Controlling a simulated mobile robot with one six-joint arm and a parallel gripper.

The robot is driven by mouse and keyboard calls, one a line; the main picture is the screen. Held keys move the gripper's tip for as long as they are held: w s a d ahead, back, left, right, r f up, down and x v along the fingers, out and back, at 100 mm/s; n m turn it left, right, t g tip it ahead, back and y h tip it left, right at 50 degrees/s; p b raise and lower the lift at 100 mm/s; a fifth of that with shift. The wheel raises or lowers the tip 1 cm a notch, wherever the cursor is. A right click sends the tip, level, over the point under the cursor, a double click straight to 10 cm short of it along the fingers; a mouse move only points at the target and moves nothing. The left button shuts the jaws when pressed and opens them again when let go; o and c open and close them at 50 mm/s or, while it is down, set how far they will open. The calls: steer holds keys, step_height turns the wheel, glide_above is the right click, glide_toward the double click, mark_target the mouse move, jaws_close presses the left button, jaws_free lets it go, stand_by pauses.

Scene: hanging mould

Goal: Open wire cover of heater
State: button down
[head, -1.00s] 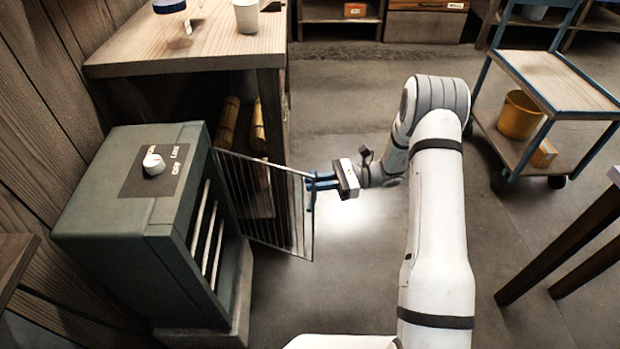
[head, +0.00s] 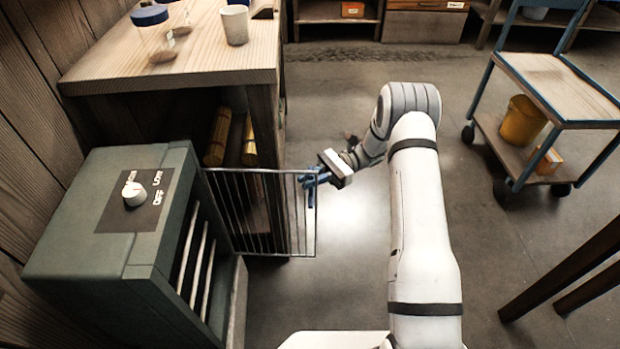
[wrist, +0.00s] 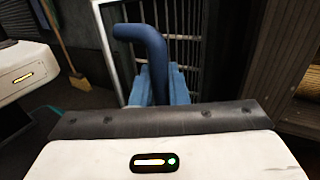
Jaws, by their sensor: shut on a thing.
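The heater (head: 110,240) is a grey-green box at the left of the head view, with a white knob (head: 134,194) on its top panel and pale bars in its front opening. Its wire cover (head: 262,212) stands swung out from the far edge of that opening, reaching to the right. My gripper (head: 312,182) is at the cover's free edge, its blue fingers shut on the blue handle there. In the wrist view the curved blue handle (wrist: 146,36) rises between the fingers (wrist: 158,88), with the wire cover (wrist: 185,40) behind it.
A wooden workbench (head: 190,60) with a blue-lidded jar (head: 150,30) and a white cup (head: 235,25) stands behind the cover. A trolley (head: 560,90) with a yellow bucket (head: 522,120) is at the right. The floor around my arm is mostly clear.

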steer(key=c, duration=1.5)
jaws_free()
steer(key=shift+d, duration=0.2)
steer(key=v, duration=0.7)
steer(key=shift+w+d+p, duration=0.2)
steer(key=shift+d+p, duration=0.1)
steer(key=shift+p, duration=0.15)
